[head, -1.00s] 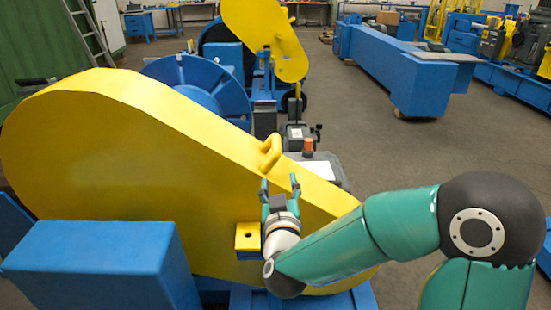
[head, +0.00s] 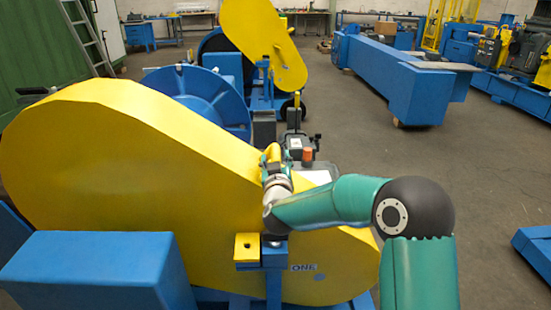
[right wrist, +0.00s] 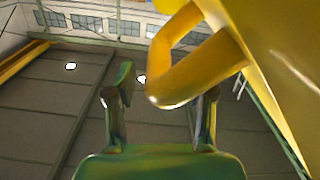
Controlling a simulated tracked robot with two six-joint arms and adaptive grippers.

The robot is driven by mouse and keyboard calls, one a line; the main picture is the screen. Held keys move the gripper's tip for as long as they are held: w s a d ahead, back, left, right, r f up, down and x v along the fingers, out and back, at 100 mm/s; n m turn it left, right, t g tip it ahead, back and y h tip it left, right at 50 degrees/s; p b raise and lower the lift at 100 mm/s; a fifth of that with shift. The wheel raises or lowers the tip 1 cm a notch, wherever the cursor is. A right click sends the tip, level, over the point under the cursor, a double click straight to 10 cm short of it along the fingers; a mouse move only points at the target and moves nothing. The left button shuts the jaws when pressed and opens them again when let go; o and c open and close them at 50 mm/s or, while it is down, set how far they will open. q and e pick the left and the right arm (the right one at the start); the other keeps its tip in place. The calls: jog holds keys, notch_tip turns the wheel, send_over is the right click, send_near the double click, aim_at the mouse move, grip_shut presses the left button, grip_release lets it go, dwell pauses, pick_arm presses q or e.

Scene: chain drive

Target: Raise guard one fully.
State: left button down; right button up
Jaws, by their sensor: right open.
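Guard one is the large yellow teardrop-shaped cover (head: 150,170) in the head view, marked "ONE" at its lower right. It lies low, its narrow end sloping down to the right. Its yellow loop handle (head: 272,151) stands on the sloping top edge and is partly hidden by my right gripper (head: 273,165). In the right wrist view, my right gripper (right wrist: 163,100) is open, and the bend of the handle (right wrist: 205,60) shows between its fingertips. I cannot tell whether they touch. My left gripper is not in view.
A yellow block (head: 247,247) on a blue post stands in front of the guard. A blue box (head: 95,270) is at the front left. A second yellow guard (head: 262,42) stands tilted up behind. Open floor (head: 480,190) lies to the right.

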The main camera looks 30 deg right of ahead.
jog(key=shift+w+d, duration=0.3)
jog(key=shift+w, duration=0.15)
grip_shut()
